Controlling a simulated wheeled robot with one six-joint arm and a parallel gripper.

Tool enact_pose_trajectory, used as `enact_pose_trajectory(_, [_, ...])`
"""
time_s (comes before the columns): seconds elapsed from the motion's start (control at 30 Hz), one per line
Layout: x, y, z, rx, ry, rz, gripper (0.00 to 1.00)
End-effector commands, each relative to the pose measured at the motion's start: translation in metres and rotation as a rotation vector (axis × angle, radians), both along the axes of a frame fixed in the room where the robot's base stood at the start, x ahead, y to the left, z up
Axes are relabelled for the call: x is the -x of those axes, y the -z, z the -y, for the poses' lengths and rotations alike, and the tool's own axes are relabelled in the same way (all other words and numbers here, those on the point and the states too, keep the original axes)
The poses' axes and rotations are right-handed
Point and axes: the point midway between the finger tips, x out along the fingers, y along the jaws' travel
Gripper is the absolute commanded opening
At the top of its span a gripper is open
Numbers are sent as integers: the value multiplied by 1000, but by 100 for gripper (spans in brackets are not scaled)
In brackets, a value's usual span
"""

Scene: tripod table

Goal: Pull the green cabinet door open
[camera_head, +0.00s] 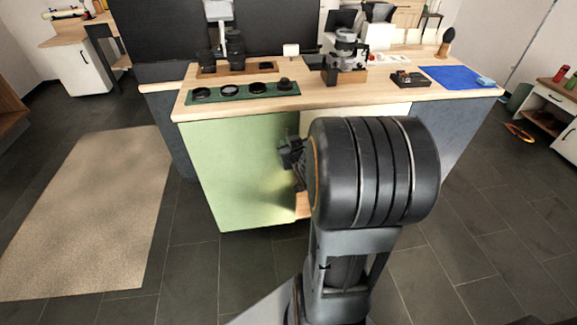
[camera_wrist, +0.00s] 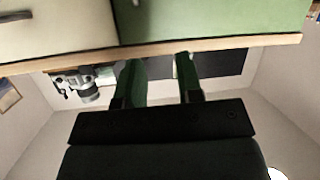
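The green cabinet door (camera_head: 235,170) is the left front of the wooden-topped cabinet, with a cream door to its right. In the wrist view the green door (camera_wrist: 220,20) fills the upper right, and a dark line separates it from the cream door (camera_wrist: 60,25). A small greyish handle (camera_wrist: 136,3) shows at the top edge, by that line. My gripper (camera_head: 290,153) is in front of the green door's right edge, partly hidden by my arm. In the wrist view my gripper (camera_wrist: 160,75) has its two fingers apart with nothing between them. The handle is outside the fingers.
The wooden tabletop (camera_head: 400,98) carries a green tray (camera_head: 243,93) with dark round parts, a camera on a stand (camera_head: 345,50) and a blue mat (camera_head: 455,78). A beige rug (camera_head: 95,215) lies at left. The dark tiled floor before the green door is clear.

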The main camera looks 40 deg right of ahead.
Motion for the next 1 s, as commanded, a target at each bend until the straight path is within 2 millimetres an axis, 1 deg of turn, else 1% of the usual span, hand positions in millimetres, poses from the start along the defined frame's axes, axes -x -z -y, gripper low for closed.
enact_pose_trajectory(0.03, [2,41,11,-2,3,47,34])
enact_pose_trajectory(0.1, [4,61,21,1,-6,119,34])
enact_pose_trajectory(0.2, [9,83,30,0,-20,207,34])
enact_pose_trajectory(0.3, [13,97,36,-3,-30,273,34])
enact_pose_trajectory(0.43, [17,106,40,-6,-38,328,34])
enact_pose_trajectory(0.57, [11,108,43,-7,-45,351,34])
enact_pose_trajectory(0.67, [-2,108,47,-7,-48,356,34])
enact_pose_trajectory(1.0, [-65,108,63,-7,-47,356,34])
